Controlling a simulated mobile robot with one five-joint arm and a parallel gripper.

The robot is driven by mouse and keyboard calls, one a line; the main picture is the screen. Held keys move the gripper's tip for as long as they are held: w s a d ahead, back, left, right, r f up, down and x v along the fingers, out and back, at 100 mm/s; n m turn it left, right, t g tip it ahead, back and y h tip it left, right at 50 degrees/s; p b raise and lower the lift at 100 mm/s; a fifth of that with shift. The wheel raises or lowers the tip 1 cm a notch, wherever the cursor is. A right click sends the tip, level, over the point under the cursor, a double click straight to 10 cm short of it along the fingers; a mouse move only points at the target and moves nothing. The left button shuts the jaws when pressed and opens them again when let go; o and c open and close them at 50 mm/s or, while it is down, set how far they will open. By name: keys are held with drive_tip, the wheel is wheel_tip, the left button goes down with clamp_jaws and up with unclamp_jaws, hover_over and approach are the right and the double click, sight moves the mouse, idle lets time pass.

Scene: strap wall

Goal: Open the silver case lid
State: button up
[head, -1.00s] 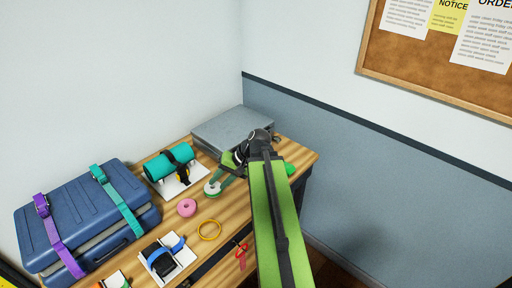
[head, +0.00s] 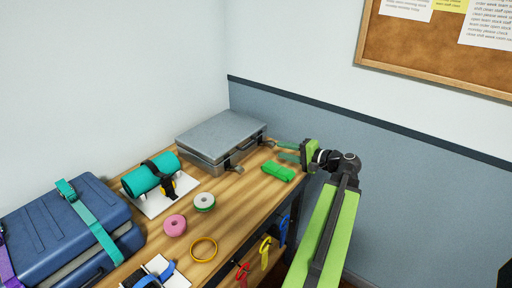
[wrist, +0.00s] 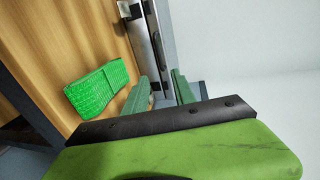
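The silver case (head: 215,140) lies flat at the far end of the wooden table, its lid shut. Dark latches show along its front side, one near the front corner (head: 229,162). My gripper (head: 281,151) is just right of the case's right end, apart from it in the head view, fingers pointing left. In the wrist view the two green fingers of my gripper (wrist: 164,82) are spread with nothing visibly held. The silver case's edge (wrist: 157,35) shows ahead of them; whether a finger touches it I cannot tell.
A green folded cloth (head: 278,171) lies on the table close to my gripper. Left of it are a white-green tape roll (head: 204,202), a pink roll (head: 175,225), a teal strapped roll (head: 148,176) and a blue suitcase (head: 50,235). Walls close off the back.

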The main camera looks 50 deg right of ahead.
drive_tip(key=b+x, duration=0.2)
drive_tip(key=x, duration=1.1)
drive_tip(key=shift+w+f, duration=0.1)
clamp_jaws()
idle(0.8)
